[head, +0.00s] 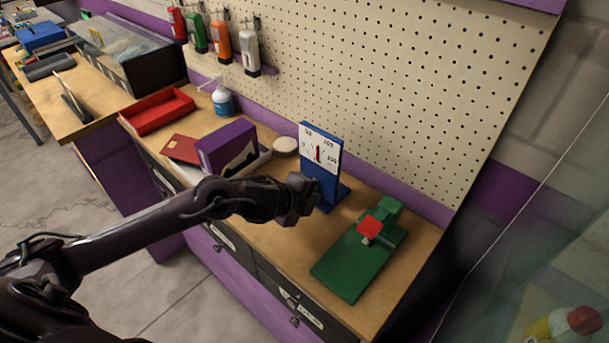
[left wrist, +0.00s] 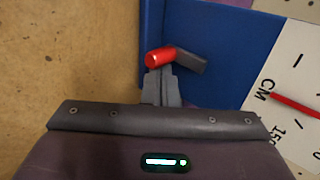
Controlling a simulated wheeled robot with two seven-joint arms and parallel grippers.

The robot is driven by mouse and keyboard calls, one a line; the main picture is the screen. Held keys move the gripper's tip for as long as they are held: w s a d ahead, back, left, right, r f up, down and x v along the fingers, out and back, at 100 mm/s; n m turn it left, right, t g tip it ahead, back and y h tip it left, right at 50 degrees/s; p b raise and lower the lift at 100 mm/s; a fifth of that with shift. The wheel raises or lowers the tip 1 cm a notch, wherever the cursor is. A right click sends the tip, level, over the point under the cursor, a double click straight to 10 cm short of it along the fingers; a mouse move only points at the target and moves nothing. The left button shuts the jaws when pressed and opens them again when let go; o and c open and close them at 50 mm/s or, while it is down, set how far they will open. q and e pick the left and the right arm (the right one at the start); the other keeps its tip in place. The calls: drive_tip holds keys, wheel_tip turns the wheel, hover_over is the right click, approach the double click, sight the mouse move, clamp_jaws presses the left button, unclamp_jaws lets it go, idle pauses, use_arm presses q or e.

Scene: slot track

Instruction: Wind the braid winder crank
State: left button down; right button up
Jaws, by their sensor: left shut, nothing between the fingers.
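The braid winder (head: 326,185) is a blue upright stand on the bench, with a white dial marked in CM and a red needle (head: 317,153). In the left wrist view its blue body (left wrist: 213,28) fills the top, with the dial (left wrist: 290,90) at right. A crank with a red knob (left wrist: 158,59) and a short dark grey arm (left wrist: 192,62) sticks out from it. My left gripper (head: 306,196) is in front of the winder and hides the crank in the head view. Its fingers (left wrist: 161,82) are shut and empty, tips right at the red knob; I cannot tell if they touch. My right gripper is not in view.
A green fixture (head: 345,272) with a red square top stands right of the winder. A purple box (head: 226,147), a red tray (head: 157,111) and a blue bottle (head: 222,101) stand to the left. A pegboard (head: 400,80) rises behind. Bare bench lies between winder and green fixture.

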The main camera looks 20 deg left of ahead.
use_arm(q)
drive_tip(key=shift+w+a+f, duration=0.1)
drive_tip(key=shift+a+f, duration=0.1)
drive_tip(key=shift+a, duration=0.25)
drive_tip(key=shift+w+a, duration=0.15)
drive_tip(key=shift+a, duration=0.35)
drive_tip(key=shift+f, duration=0.1)
drive_tip(key=shift+w+a+r, duration=0.15)
drive_tip(key=shift+a+r, duration=0.05)
drive_tip(key=shift+a, duration=0.25)
drive_tip(key=shift+a, duration=0.15)
